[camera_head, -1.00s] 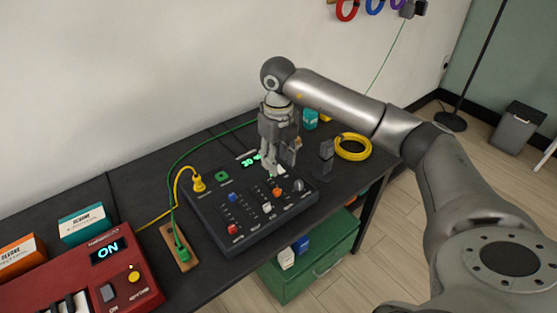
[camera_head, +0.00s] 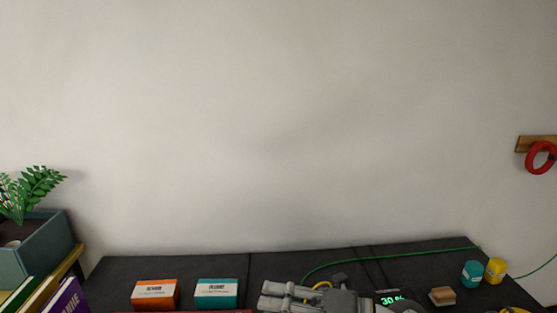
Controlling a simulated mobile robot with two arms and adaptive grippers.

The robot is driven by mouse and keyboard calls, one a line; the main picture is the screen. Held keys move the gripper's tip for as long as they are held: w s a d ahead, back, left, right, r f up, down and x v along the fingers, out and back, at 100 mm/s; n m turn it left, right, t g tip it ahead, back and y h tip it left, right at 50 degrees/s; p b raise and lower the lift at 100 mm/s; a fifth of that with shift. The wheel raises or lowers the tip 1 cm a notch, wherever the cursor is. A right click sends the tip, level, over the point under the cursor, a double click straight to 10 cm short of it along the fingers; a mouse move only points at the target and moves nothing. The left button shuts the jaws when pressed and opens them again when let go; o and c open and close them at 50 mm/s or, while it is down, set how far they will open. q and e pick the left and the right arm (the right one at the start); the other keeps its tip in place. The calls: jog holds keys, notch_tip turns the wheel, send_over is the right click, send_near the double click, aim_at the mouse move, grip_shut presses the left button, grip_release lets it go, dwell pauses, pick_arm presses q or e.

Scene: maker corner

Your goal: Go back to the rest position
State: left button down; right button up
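My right gripper (camera_head: 272,296) shows at the bottom edge of the head view, its fingers pointing left above the dark table (camera_head: 190,265). A gap shows between the fingers and nothing is seen held in it; its lower part is cut off by the frame. My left gripper is not in view.
An orange box (camera_head: 155,293) and a teal box (camera_head: 217,292) stand left of the gripper. A green display (camera_head: 391,298), a wooden block (camera_head: 442,296), teal (camera_head: 472,273) and yellow (camera_head: 495,270) containers are to the right. A planter (camera_head: 35,245) stands far left.

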jog(key=w+d+r+m+t+h, duration=0.2)
jog(key=d+r+m+t, duration=0.1)
jog(key=m+t, duration=0.45)
jog(key=w+d+r+m+t+h, duration=0.2)
jog(key=d+m+t, duration=0.2)
jog(key=m+t, duration=0.4)
jog(key=d+f+m+h, duration=0.5)
jog(key=d+m+h, duration=0.2)
jog(key=m+h, duration=0.15)
jog(key=s+d+f+m+g+h, duration=0.3)
jog(key=f+m, duration=0.1)
jog(key=f, duration=0.3)
jog(key=s+d+f+m+g+h, duration=0.2)
jog(key=s+d+f+m+g, duration=0.15)
jog(key=f, duration=0.35)
jog(key=s+f+m+g, duration=0.1)
jog(key=s+f+g, duration=0.45)
jog(key=s, duration=0.45)
jog(key=s+f+m+g, duration=0.2)
jog(key=s+f+g, duration=0.3)
jog(key=s, duration=0.6)
notch_tip(320, 180, down, 28)
jog(key=s, duration=0.1)
jog(key=s+d+f+g, duration=0.1)
jog(key=s+d+f, duration=0.2)
jog(key=s+f, duration=1.2)
jog(key=shift+s+f+n+g+y, duration=0.2)
jog(key=shift+s+n+g+y, duration=0.2)
jog(key=shift+s, duration=0.5)
